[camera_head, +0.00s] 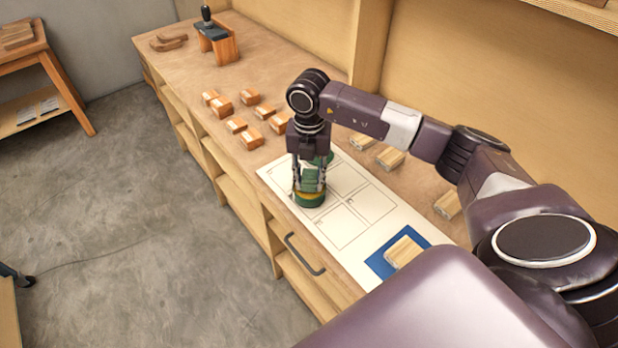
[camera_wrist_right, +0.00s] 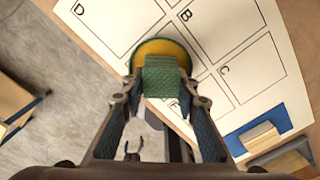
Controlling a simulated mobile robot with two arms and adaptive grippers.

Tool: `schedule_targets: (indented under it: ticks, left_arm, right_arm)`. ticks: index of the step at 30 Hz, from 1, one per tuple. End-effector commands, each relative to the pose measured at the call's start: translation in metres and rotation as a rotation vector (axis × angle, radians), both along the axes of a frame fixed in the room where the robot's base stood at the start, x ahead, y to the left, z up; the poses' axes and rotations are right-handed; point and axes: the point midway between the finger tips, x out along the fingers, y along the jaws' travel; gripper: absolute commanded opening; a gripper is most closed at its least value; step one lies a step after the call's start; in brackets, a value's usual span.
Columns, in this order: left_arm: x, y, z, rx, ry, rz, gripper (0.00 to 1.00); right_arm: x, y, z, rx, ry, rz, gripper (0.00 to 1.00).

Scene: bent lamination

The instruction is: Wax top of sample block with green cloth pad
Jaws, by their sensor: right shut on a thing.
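My right gripper (camera_head: 309,188) is shut on the green cloth pad (camera_wrist_right: 158,77). It holds the pad at a round tin with yellow wax and a green rim (camera_wrist_right: 165,48). The tin (camera_head: 309,200) stands on the white sheet; whether the pad touches the wax I cannot tell. A pale wooden block (camera_head: 403,251) lies on a blue mat (camera_head: 381,267) at the near end of the sheet. The block (camera_wrist_right: 259,137) and mat also show at the lower right in the wrist view. My left gripper is not in view.
The white sheet (camera_head: 372,203) has outlined boxes, some lettered. Several reddish blocks (camera_head: 251,138) sit beyond it on the bench. Several pale blocks (camera_head: 390,158) lie along the wall side. My right arm spans the bench's right side. A drawer handle (camera_head: 303,255) fronts the bench.

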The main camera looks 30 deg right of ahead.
Motion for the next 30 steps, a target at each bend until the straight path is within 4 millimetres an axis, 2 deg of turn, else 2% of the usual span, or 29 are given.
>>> schedule_targets:
  ticks: [30]
  left_arm:
    - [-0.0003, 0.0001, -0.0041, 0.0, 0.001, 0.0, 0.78]
  right_arm:
    - [0.0, 0.0001, -0.0052, 0.0, 0.0, 0.001, 0.09]
